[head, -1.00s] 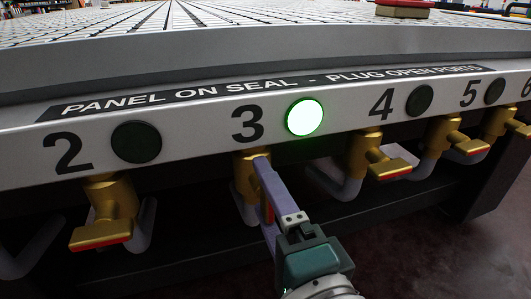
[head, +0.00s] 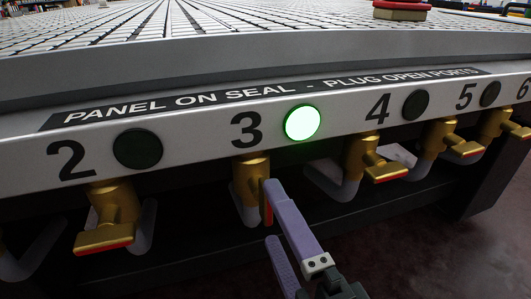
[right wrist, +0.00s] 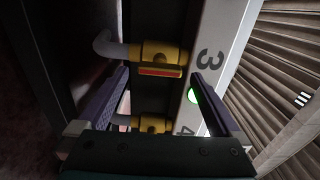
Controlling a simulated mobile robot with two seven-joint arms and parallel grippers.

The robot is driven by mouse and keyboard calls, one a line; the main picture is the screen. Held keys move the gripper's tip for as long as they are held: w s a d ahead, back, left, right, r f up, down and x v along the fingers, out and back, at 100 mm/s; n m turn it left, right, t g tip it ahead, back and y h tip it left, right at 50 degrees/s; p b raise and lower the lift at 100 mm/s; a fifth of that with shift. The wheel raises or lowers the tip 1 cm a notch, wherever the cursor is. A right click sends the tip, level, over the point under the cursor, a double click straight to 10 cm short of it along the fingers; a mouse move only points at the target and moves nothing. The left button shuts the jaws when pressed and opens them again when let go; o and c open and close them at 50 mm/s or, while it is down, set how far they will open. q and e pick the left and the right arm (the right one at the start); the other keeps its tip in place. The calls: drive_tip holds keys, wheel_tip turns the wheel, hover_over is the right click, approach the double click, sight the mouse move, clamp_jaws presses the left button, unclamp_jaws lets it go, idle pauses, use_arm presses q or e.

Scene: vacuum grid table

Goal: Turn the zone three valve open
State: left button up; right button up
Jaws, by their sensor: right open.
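The zone three valve (head: 251,168) is a brass body on a grey pipe under the number 3. Its red-edged handle (head: 267,210) hangs downward in the head view, partly hidden by a finger, unlike the crosswise handles beside it. My right gripper (head: 269,213) is open, with purple fingers near the handle. In the right wrist view the valve (right wrist: 160,53) and its red-edged handle (right wrist: 160,72) lie ahead between the spread fingers (right wrist: 159,76). I cannot tell whether a finger touches the handle. My left gripper is not in view.
The round lamp by number 3 (head: 303,122) glows green; lamps 2 (head: 138,148), 4 (head: 415,105) and 5 (head: 490,94) are dark. Valve 2 (head: 110,205) is at left, valve 4 (head: 362,155) at right. The table's front panel (head: 210,139) overhangs the valves.

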drive_tip(key=v, duration=0.5)
drive_tip(key=shift+s+d+p, duration=0.1)
drive_tip(key=shift+s+p, duration=0.1)
drive_tip(key=shift+p, duration=0.15)
